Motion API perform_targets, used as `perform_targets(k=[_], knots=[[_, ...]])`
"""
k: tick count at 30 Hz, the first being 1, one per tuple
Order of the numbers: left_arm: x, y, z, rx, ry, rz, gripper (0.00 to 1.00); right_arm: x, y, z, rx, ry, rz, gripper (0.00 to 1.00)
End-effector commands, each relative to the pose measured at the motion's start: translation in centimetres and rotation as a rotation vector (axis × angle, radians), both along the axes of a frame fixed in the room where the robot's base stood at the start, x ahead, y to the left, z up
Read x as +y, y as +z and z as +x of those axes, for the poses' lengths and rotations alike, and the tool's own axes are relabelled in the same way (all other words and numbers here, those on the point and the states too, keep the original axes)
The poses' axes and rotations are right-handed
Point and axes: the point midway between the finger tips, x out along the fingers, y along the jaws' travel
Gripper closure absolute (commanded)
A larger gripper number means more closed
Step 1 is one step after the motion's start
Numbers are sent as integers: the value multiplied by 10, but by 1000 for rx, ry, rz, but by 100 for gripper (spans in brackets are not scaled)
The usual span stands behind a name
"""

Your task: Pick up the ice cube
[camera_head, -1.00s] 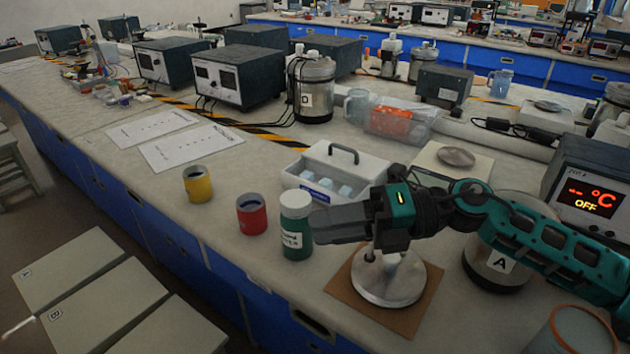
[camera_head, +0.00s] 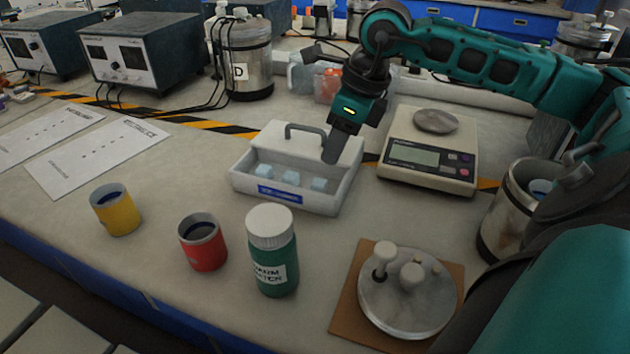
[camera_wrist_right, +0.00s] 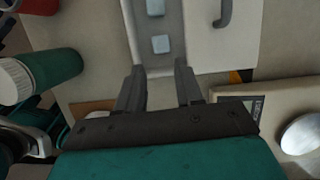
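Two cubes show in the right wrist view, the nearer one (camera_wrist_right: 160,44) ahead of the fingers. My right gripper (camera_head: 331,158) points down over the right end of the box. In the right wrist view its two fingers (camera_wrist_right: 160,80) are apart with nothing between them. The fingers are above the box's right end, short of the nearest cube. My left gripper is not in view.
A green bottle with white cap (camera_head: 272,250), a red cup (camera_head: 203,242) and a yellow cup (camera_head: 116,210) stand in front of the box. A scale (camera_head: 429,150) stands to its right. A round metal lid (camera_head: 409,294) lies on a brown board, near a metal vessel (camera_head: 505,212).

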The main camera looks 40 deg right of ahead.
Motion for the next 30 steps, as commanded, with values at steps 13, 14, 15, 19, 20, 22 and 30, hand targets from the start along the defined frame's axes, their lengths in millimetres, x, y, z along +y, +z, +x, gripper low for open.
perform_targets(k=[13, 14, 15, 19, 20, 22, 30], knots=[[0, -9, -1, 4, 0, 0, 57, 8, -52, 13, 1, 1, 5, 64], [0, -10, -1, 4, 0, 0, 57, 8, -56, 15, 1, 1, 5, 64], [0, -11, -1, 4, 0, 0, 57, 9, -63, 17, 2, 1, 5, 64], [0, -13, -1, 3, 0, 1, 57, 11, -79, 21, 0, 1, 6, 64], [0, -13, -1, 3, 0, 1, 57, 11, -81, 22, -1, 0, 5, 64], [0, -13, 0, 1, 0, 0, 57, 11, -84, 23, -2, 0, 3, 64], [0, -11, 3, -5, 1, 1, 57, 11, -84, 23, -1, 1, 3, 69]])
